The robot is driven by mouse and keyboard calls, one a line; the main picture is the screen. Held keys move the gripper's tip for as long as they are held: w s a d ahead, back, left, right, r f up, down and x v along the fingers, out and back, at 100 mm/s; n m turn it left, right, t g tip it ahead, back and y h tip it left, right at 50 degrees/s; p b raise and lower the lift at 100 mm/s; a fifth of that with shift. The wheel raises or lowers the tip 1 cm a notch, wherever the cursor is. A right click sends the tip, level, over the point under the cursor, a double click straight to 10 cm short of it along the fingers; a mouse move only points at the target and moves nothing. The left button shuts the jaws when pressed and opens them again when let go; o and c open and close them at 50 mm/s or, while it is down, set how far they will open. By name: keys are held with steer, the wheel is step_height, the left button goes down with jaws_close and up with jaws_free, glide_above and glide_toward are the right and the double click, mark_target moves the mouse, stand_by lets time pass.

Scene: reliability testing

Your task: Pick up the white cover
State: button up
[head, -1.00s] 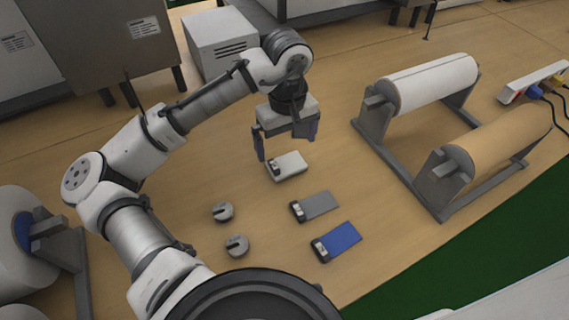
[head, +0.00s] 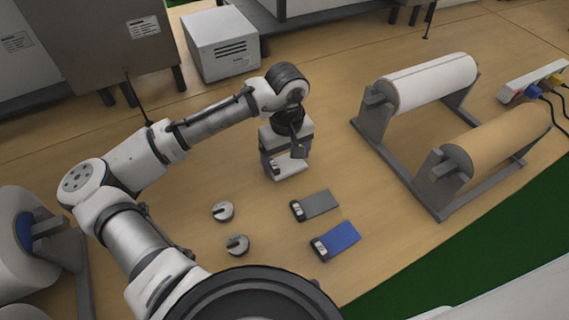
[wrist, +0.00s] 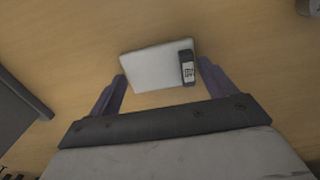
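The white cover (head: 290,168) is a flat white piece with a dark, labelled end, lying on the wooden table. In the wrist view the white cover (wrist: 158,67) lies just beyond my fingertips, its dark labelled end at the right. My gripper (wrist: 160,82) is open, with one finger toward each side of the cover and nothing held. In the head view my gripper (head: 285,160) is over the cover and hides part of it. Whether the fingers touch the cover I cannot tell.
A grey cover (head: 317,205) and a blue cover (head: 337,240) lie nearer. Two round grey weights (head: 223,211) sit left of them. A stand with a white roll (head: 432,82) and a tan roll (head: 497,140) is at the right. A white box (head: 222,45) stands behind.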

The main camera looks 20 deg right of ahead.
mark_target(285, 164)
steer(key=c, duration=0.5)
steer(key=shift+o, duration=0.2)
step_height(285, 164, up, 20)
steer(key=shift+a, duration=0.15)
stand_by(0.3)
